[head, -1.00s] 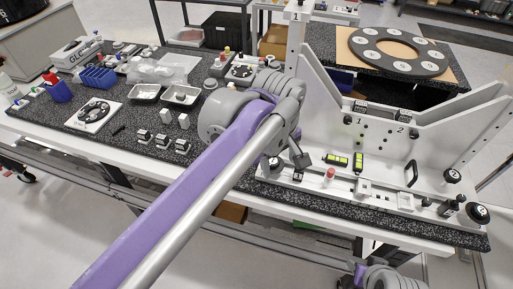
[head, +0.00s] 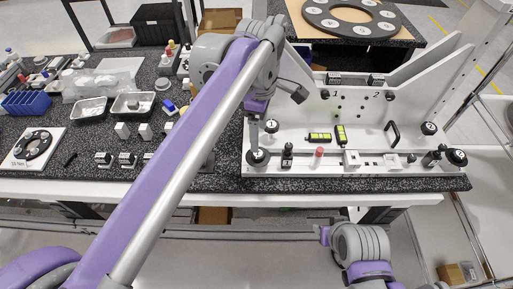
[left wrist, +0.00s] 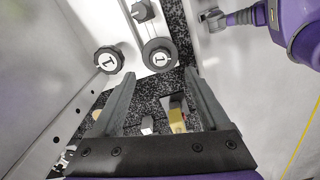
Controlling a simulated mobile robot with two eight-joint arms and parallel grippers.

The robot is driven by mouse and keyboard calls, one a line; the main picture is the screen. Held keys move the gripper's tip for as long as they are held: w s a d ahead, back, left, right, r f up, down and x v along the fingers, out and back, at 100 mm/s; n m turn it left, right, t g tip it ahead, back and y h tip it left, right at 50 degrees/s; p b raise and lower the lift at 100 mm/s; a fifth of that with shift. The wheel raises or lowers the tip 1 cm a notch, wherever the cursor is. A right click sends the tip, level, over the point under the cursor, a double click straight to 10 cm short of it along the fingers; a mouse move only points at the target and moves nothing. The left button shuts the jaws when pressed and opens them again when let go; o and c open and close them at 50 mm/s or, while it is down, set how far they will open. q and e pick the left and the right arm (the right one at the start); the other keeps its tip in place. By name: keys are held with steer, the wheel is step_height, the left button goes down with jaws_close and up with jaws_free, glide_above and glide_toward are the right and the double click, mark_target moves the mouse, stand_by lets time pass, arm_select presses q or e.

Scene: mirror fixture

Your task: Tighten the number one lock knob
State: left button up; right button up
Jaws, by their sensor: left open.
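The fixture (head: 350,125) is a white panel and base at the right. Two black knobs marked 1 show at its left end: one at the panel (head: 272,126) and one on the front rail (head: 258,157). In the left wrist view they are the panel knob (left wrist: 108,60) and the rail knob (left wrist: 159,54). My left gripper (head: 253,136) points down above the rail knob. In the left wrist view its open, empty fingers (left wrist: 160,76) have the rail knob just past the tips, roughly between them. Contact cannot be told. My right gripper is out of view.
A black clamp (head: 287,157) and a red-topped peg (head: 319,154) stand right of the rail knob. Two yellow-black pieces (head: 319,138) lie on the base. More knobs (head: 457,157) are at the right end. Trays (head: 90,111) and small blocks crowd the left table.

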mark_target(258, 158)
arm_select(q)
step_height(258, 158, down, 7)
steer(key=shift+a+f, duration=0.1)
stand_by(0.3)
jaws_close()
